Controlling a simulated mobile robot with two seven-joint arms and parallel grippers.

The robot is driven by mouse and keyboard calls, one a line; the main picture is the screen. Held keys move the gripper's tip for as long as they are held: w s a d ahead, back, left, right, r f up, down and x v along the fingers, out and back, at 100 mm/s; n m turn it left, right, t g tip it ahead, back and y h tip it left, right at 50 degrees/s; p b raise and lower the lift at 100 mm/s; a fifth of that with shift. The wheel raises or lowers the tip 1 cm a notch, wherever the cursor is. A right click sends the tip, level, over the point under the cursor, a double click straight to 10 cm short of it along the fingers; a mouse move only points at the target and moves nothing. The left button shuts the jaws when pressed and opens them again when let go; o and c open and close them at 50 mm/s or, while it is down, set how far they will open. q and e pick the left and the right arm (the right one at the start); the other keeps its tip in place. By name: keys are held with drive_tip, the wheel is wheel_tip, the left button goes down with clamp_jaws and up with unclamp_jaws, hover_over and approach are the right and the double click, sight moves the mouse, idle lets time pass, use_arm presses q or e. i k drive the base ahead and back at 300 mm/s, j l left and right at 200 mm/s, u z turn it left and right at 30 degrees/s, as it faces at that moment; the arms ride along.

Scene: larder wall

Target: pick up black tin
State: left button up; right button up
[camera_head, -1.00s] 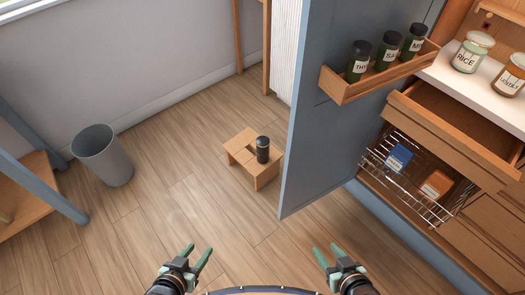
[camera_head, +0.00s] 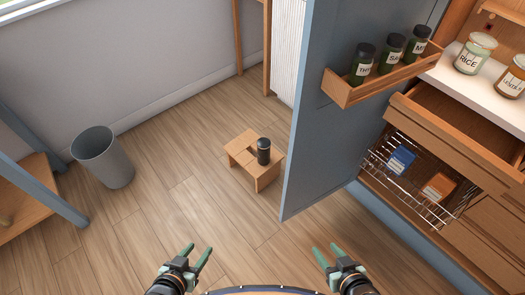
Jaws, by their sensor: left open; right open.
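The black tin (camera_head: 264,151) stands upright on a small wooden step stool (camera_head: 241,147) on the floor, left of the open blue-grey door. My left gripper (camera_head: 196,254) is open and empty at the bottom of the view, nearer to me than the stool and well apart from the tin. My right gripper (camera_head: 326,255) is open and empty at the bottom, to the right. Neither gripper touches anything.
The open blue-grey door (camera_head: 318,150) stands close to the right of the stool, with a rack (camera_head: 385,76) of dark jars. A drawer (camera_head: 450,125) and wire basket (camera_head: 415,185) are pulled out at right. A grey bin (camera_head: 103,158) stands left. The floor between is clear.

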sight(264, 143)
drive_tip(key=i+j, duration=0.7)
drive_tip(key=i, duration=0.15)
drive_tip(key=i+j, duration=0.7)
drive_tip(key=i, duration=0.15)
drive_tip(key=i+j, duration=0.7)
drive_tip(key=i, duration=0.15)
drive_tip(key=i+j+z, duration=0.2)
drive_tip(key=z, duration=0.2)
drive_tip(key=i+j+z, duration=0.15)
drive_tip(key=z, duration=0.25)
drive_tip(key=j, duration=0.1)
